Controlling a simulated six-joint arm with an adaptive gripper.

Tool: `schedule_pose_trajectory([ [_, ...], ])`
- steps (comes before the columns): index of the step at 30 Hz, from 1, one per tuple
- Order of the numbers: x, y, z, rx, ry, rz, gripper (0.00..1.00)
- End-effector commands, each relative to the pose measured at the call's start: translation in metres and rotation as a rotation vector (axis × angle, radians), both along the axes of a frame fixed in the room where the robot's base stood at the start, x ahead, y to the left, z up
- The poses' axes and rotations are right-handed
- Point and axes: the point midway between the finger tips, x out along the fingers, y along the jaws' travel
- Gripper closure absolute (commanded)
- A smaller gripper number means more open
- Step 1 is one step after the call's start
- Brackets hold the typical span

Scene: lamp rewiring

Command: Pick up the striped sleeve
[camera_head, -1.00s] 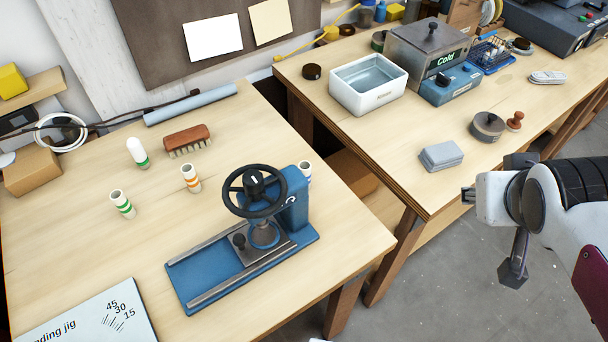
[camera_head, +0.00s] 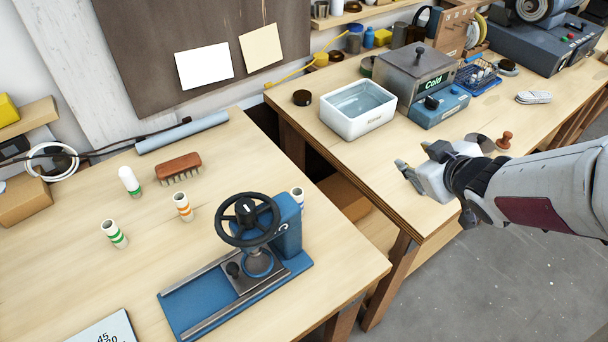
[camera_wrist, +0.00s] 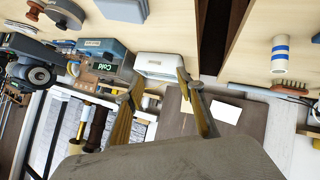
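Several white striped sleeves stand upright on the left bench: a green-striped sleeve (camera_head: 114,234), an orange-striped sleeve (camera_head: 182,206), and a blue-striped sleeve (camera_head: 297,196) partly hidden behind the blue press. The blue-striped sleeve also shows in the wrist view (camera_wrist: 281,54), right of the fingers. A white round-topped piece with a green band (camera_head: 130,181) stands beside the brush. My gripper (camera_head: 404,172) hangs over the right bench's near edge, apart from all sleeves. In the wrist view its two fingers (camera_wrist: 162,104) are spread with nothing gripped between them.
The blue press (camera_head: 250,262) with its black handwheel stands near the left bench's front edge. A brush (camera_head: 178,168) lies behind the sleeves. A white water basin (camera_head: 358,110) and blue "Cold" unit (camera_head: 440,107) stand on the right bench. A gap separates the benches.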

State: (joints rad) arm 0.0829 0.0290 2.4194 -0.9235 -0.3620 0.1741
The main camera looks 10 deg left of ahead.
Motion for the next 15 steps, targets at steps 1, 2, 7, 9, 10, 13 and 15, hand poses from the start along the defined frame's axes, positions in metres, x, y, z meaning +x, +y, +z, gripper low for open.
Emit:
schedule_pose_trajectory([
  [1, 0.002, 0.008, -0.009, 0.012, 0.005, 0.039, 0.62],
  [2, 0.003, 0.014, -0.013, 0.020, 0.006, 0.064, 0.62],
  [7, 0.003, 0.047, -0.037, 0.081, 0.014, 0.208, 0.62],
  [9, 0.000, 0.061, -0.046, 0.112, 0.021, 0.268, 0.62],
  [10, -0.002, 0.066, -0.050, 0.127, 0.025, 0.293, 0.62],
  [13, -0.010, 0.086, -0.063, 0.180, 0.041, 0.377, 0.62],
  [15, -0.018, 0.099, -0.071, 0.222, 0.055, 0.437, 0.62],
])
